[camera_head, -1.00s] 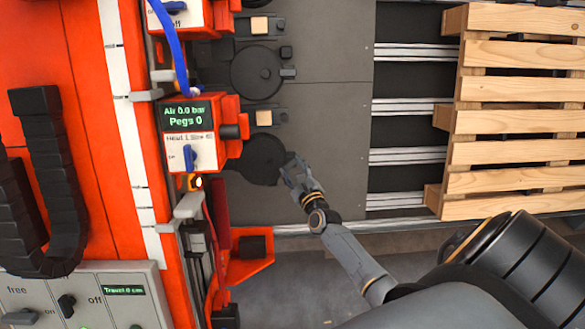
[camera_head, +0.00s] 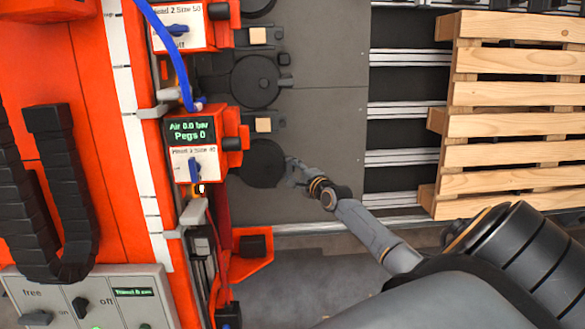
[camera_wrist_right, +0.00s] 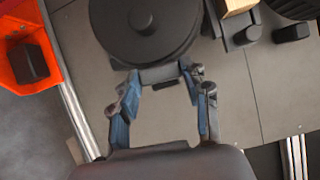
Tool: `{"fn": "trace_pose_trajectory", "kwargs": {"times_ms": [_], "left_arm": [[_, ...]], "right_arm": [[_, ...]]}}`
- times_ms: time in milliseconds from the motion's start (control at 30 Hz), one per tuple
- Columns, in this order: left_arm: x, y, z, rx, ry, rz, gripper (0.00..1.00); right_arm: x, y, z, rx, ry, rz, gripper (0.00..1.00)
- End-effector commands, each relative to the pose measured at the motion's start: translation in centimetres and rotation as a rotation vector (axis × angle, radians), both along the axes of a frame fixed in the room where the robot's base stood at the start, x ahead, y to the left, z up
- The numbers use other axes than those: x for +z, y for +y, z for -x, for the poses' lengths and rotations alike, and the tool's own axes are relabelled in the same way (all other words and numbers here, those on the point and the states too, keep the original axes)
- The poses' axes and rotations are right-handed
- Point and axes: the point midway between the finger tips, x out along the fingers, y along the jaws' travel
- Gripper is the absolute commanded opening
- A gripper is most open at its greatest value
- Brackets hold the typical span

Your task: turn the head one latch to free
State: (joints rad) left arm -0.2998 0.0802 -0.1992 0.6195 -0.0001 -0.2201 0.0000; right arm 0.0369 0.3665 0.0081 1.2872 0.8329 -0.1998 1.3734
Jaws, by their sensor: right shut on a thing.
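The head one box (camera_head: 194,165) is orange and white with a blue knob and carries a screen reading "Air 0.0 bar, Pegs 0". Beside it, a round black disc (camera_head: 262,165) lies over the grey plate; it also shows in the right wrist view (camera_wrist_right: 125,40). A small grey tab (camera_wrist_right: 165,73) sticks out from the disc's edge, and I take it as the latch. My right gripper (camera_head: 292,170) is at the disc's right edge. In the right wrist view, its fingers (camera_wrist_right: 162,80) are shut on the tab. My left gripper is not in view.
A similar disc (camera_head: 254,82) and the head two box (camera_head: 182,28) lie beyond. An orange bracket (camera_head: 248,268) stands near the front. A control panel (camera_head: 100,300) is at the lower left. A wooden pallet (camera_head: 510,125) lies right. The grey plate (camera_head: 325,120) between is clear.

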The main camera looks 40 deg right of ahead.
Motion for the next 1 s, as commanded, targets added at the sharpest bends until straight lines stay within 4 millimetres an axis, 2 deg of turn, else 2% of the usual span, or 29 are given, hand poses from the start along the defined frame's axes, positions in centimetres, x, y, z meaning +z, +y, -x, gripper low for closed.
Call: {"fn": "trace_pose_trajectory", "kwargs": {"times_ms": [200,700,733,767,1000], "left_arm": [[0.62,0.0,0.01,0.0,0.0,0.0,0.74],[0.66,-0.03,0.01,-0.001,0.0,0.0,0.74],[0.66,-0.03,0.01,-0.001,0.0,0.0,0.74],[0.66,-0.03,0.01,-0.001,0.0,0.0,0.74],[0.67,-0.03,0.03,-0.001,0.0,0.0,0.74]], "right_arm": [[0.08,0.04,-0.01,0.028,0.027,0.043,0.15],[-0.04,0.03,0.02,0.035,0.034,0.056,0.15],[-0.04,0.03,0.02,0.035,0.034,0.056,0.53],[-0.04,0.03,0.02,0.035,0.034,0.056,0.57],[0.0,0.01,0.0,0.034,0.033,0.054,0.57]]}}
